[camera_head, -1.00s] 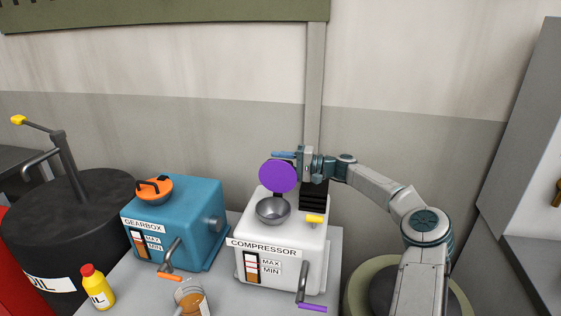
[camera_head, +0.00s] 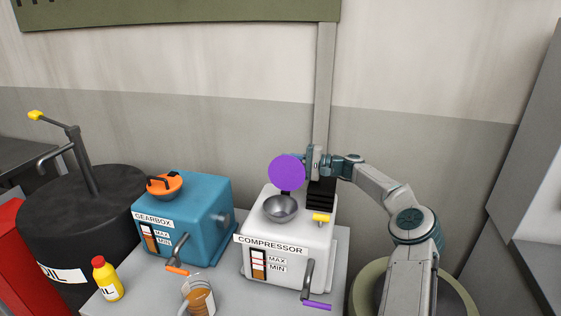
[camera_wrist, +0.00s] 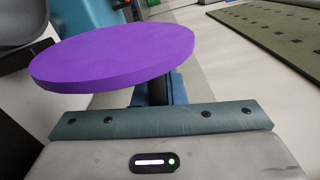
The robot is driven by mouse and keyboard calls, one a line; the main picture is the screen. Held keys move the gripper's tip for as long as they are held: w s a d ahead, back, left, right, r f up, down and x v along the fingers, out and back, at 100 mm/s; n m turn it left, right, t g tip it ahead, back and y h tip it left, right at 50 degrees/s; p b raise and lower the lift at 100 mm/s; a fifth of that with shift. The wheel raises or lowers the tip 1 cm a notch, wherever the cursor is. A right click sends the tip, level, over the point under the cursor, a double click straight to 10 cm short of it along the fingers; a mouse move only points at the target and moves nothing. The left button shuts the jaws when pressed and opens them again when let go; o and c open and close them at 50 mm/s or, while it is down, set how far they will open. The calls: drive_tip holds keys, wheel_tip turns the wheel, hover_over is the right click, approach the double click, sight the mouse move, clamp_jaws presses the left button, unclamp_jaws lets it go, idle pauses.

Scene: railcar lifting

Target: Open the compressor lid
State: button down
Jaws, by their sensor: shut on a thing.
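The white compressor (camera_head: 289,236) stands on the grey table, with a round metal bowl-shaped opening (camera_head: 281,208) uncovered on its top. Its purple disc lid (camera_head: 287,173) is tilted up, nearly upright, above and behind the opening. My gripper (camera_head: 300,160) is at the lid's upper right edge, shut on the lid; its fingertips are mostly hidden behind the disc. In the wrist view the purple lid (camera_wrist: 115,55) fills the upper left, and the dark blue fingers show partly beneath it. The exact grip point is hidden.
A blue gearbox (camera_head: 185,225) with an orange cap (camera_head: 164,186) stands left of the compressor. A yellow oil bottle (camera_head: 107,281) and a glass jar (camera_head: 198,298) are in front. A black oil drum (camera_head: 80,215) is at left. The wall is close behind.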

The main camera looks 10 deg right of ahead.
drive_tip(key=c, duration=1.5)
unclamp_jaws()
drive_tip(key=b+v, duration=0.3)
drive_tip(key=v, duration=1.1)
drive_tip(key=shift+a, duration=0.1)
